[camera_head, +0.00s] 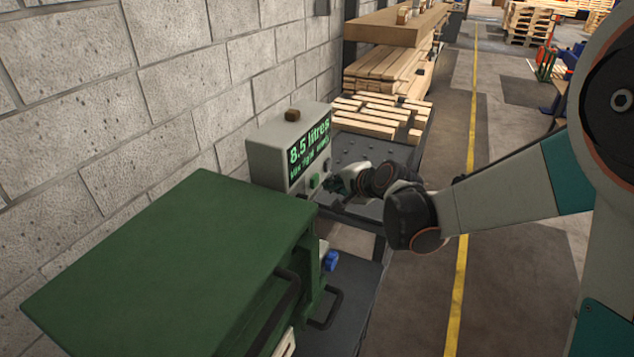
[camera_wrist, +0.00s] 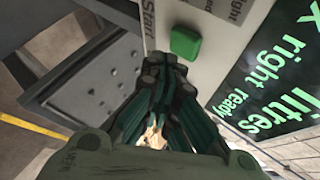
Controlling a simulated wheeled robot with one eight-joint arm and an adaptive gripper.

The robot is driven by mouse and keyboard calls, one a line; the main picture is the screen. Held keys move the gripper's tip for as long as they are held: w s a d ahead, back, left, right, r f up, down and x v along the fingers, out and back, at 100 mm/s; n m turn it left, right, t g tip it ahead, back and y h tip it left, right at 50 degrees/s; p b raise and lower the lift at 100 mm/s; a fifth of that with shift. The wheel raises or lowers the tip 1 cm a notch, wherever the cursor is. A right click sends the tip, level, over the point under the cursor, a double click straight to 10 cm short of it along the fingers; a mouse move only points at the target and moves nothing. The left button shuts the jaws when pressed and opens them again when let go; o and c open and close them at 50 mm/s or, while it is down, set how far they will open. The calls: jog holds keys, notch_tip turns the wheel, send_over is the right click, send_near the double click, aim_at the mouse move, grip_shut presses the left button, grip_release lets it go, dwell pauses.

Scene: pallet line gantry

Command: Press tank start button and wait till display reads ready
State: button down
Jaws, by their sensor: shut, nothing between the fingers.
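The grey control box (camera_head: 265,158) stands by the wall, and its face shows in the wrist view (camera_wrist: 218,72). Its display (camera_head: 309,147) has green text, "8.5 litres" above a smaller line. In the wrist view the display (camera_wrist: 268,85) shows "litres" and "right ready", with the start of that line cut off. The green button (camera_wrist: 186,43) is beside a "Start" label; it also shows in the head view (camera_head: 314,181). My gripper (camera_wrist: 165,62) is shut and empty, with its fingertips just beside the button. I cannot tell whether they touch the panel.
A green cabinet (camera_head: 170,265) with dark handles stands in front of the box. A dark perforated table (camera_head: 372,150) lies behind my gripper, with stacked planks (camera_head: 385,75) beyond. The aisle on the right is open.

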jog(key=shift+w+a, duration=0.15)
jog(key=shift+a, duration=0.25)
jog(key=shift+w+a, duration=0.2)
jog(key=shift+a, duration=0.3)
dwell(0.8)
jog(key=shift+d, duration=0.15)
dwell(0.3)
jog(key=shift+s+d, duration=0.35)
jog(key=shift+d, duration=0.4)
jog(key=d, duration=0.1)
jog(key=s+d, duration=0.1)
jog(key=d, duration=0.2)
jog(key=shift+s+d, duration=0.35)
jog(key=shift+r, duration=0.1)
dwell(0.4)
